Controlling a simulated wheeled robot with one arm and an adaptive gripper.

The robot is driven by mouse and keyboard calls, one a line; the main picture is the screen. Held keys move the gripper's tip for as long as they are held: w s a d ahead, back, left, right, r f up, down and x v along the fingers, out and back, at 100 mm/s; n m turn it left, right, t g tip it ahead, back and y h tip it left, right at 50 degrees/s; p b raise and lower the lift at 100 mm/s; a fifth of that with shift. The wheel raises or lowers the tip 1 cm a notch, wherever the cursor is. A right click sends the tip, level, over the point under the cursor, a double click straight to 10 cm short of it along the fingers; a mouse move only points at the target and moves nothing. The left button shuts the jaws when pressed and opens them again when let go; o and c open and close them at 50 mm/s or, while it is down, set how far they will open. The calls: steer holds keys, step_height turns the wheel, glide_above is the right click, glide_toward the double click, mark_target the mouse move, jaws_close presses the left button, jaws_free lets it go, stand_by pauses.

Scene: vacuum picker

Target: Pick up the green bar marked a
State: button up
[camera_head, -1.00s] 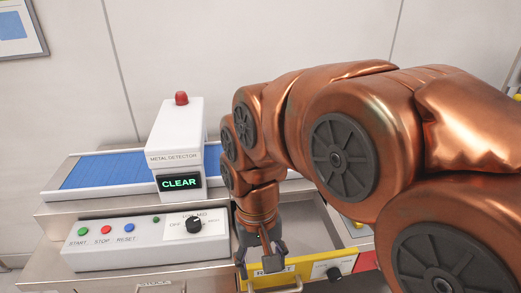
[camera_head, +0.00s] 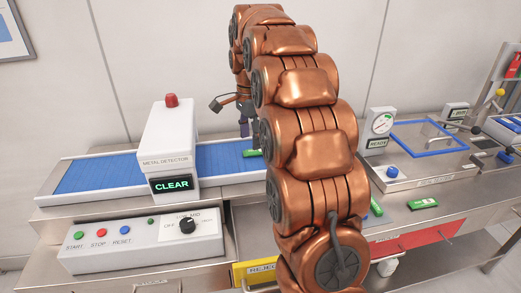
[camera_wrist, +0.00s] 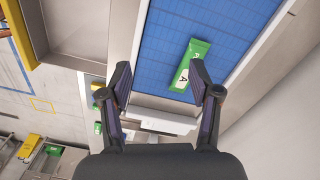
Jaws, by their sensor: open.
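The green bar marked A (camera_wrist: 191,62) lies on the blue conveyor belt (camera_wrist: 166,37). In the head view, part of this bar (camera_head: 251,153) shows beside my arm, which hides the rest. My gripper (camera_wrist: 161,80) is open and empty above the belt. In the wrist view the bar lies slanted, close to the right finger, with its lettered end by that fingertip. In the head view my gripper (camera_head: 244,128) is partly hidden behind my arm, at the far side of the belt.
The metal detector (camera_head: 171,140) reads CLEAR and spans the belt left of the bar. Another green bar (camera_head: 423,202) lies on the steel counter at right, near the vacuum chamber's blue frame (camera_head: 427,153). A yellow REJECT bin (camera_head: 258,267) sits in front. A belt side rail (camera_wrist: 262,62) runs close by.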

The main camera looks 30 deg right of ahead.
mark_target(260, 150)
steer(key=w+d+m, duration=0.2)
steer(key=d, duration=0.1)
steer(key=w+d+m, duration=0.1)
steer(key=d, duration=0.1)
steer(key=shift+w, duration=0.2)
steer(key=shift+w+d+f+m+p, duration=0.3)
steer(key=shift+d+m+p, duration=0.1)
steer(key=shift+d, duration=0.1)
steer(key=shift+f, duration=1.05)
steer(key=shift+s+a+f+p, duration=0.15)
steer(key=shift+f+p, duration=1.45)
steer(key=shift+f, duration=1.05)
steer(key=shift+c, duration=0.3)
jaws_close()
